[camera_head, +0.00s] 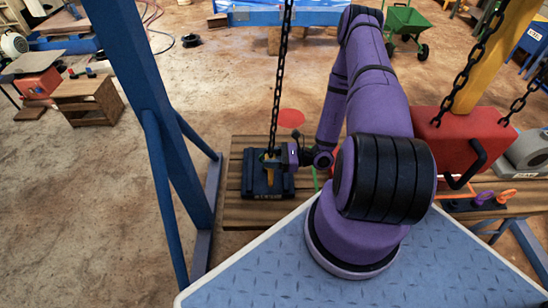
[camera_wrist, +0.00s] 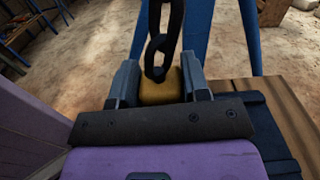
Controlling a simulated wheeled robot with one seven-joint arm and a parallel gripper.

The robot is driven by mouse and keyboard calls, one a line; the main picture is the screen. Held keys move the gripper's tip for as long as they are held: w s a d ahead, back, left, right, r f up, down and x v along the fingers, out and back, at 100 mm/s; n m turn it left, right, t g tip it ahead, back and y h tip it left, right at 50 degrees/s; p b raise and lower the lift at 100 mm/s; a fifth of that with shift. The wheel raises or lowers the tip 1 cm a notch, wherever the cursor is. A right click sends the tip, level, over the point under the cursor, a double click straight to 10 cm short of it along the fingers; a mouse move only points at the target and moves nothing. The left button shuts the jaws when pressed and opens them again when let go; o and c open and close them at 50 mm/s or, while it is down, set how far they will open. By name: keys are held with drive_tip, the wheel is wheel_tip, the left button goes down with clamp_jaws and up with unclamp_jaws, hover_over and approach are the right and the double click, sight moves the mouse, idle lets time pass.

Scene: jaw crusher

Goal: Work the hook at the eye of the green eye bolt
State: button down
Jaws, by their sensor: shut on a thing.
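My gripper (camera_head: 271,157) is shut on the yellow hook (camera_wrist: 162,88), which hangs from a black chain (camera_head: 281,80). In the wrist view the grey fingers stand on both sides of the hook's yellow body, and the chain links (camera_wrist: 160,50) rise from its top.
The dark blue block sits on a wooden plank table (camera_head: 240,213). A blue post (camera_head: 145,85) stands at left. At right hang a red block (camera_head: 450,140) and more chains; coloured hooks (camera_head: 494,197) lie below it.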

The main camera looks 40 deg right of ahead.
drive_tip(key=shift+w+a, duration=0.35)
drive_tip(key=shift+a, duration=0.2)
drive_tip(key=shift+w+d+f, duration=0.15)
drive_tip(key=shift+w+d, duration=0.55)
drive_tip(key=shift+w, duration=0.2)
drive_tip(key=shift+w+d+f, duration=0.1)
drive_tip(key=shift+w+d, duration=0.6)
drive_tip(key=shift+w, duration=0.15)
drive_tip(key=shift+w, duration=0.1)
drive_tip(key=w+d, duration=0.2)
drive_tip(key=shift+w, duration=0.3)
idle(0.4)
drive_tip(key=shift+r, duration=0.15)
